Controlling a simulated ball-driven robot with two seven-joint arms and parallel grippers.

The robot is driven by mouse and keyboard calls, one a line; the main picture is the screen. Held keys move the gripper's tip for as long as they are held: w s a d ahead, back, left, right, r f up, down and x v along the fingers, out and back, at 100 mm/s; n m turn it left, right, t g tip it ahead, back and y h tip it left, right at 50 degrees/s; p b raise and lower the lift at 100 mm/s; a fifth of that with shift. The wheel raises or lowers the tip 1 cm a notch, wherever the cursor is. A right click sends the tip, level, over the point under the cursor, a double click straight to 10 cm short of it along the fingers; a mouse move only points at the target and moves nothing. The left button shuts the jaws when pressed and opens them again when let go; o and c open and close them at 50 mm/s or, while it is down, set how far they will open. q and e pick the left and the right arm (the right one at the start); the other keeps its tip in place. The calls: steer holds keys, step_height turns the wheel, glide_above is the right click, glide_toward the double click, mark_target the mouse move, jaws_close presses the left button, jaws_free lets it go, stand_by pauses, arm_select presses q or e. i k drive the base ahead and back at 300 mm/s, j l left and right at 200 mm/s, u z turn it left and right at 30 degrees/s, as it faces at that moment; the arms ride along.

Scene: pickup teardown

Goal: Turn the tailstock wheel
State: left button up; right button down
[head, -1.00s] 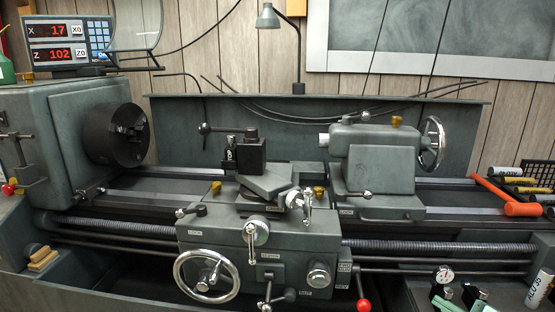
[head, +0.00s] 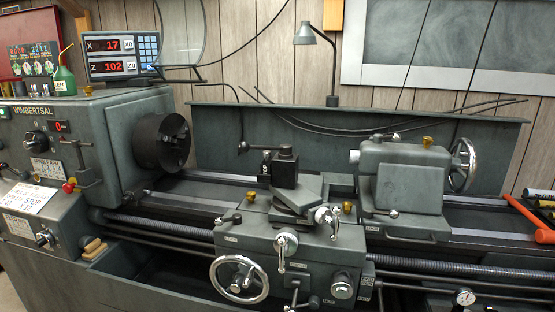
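The tailstock (head: 408,185) is a grey casting on the lathe bed, right of the middle in the head view. Its wheel (head: 462,165) is a chromed handwheel on the tailstock's right end, seen at a slant and partly overlapped by the casting. A short light quill (head: 354,156) sticks out of the left end. A small lever with a ball end (head: 393,214) sits low on its front. Neither of my grippers shows in the head view, and nothing touches the wheel.
The carriage (head: 290,245) with its chromed handwheel (head: 239,279) stands left of the tailstock. The chuck (head: 162,141) is further left. An orange-handled tool (head: 530,218) lies to the right of the tailstock. A lamp (head: 318,50) stands behind the bed.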

mark_target(459, 165)
steer(key=l+z, duration=0.25)
steer(key=l, duration=0.8)
steer(key=l+z, duration=0.3)
steer(key=l, duration=0.7)
steer(key=i+j, duration=0.1)
steer(key=j, duration=1.55)
steer(key=l+u, duration=0.2)
steer(key=u, duration=0.2)
steer(key=l+u, duration=0.2)
steer(key=u, duration=0.15)
steer(key=l+u, duration=0.2)
steer(key=u, duration=0.2)
steer(key=k+l+u, duration=0.1)
steer(key=l, duration=0.3)
steer(key=k+l+u, duration=0.1)
steer(key=l, duration=0.25)
steer(key=k+l+u, duration=0.1)
steer(key=l, duration=0.3)
steer(key=k+l+u, duration=0.1)
steer(key=l, duration=0.25)
steer(key=k+l+u, duration=0.1)
steer(key=l, duration=0.25)
steer(key=k+l, duration=0.2)
steer(key=l, duration=0.15)
steer(key=u, duration=0.05)
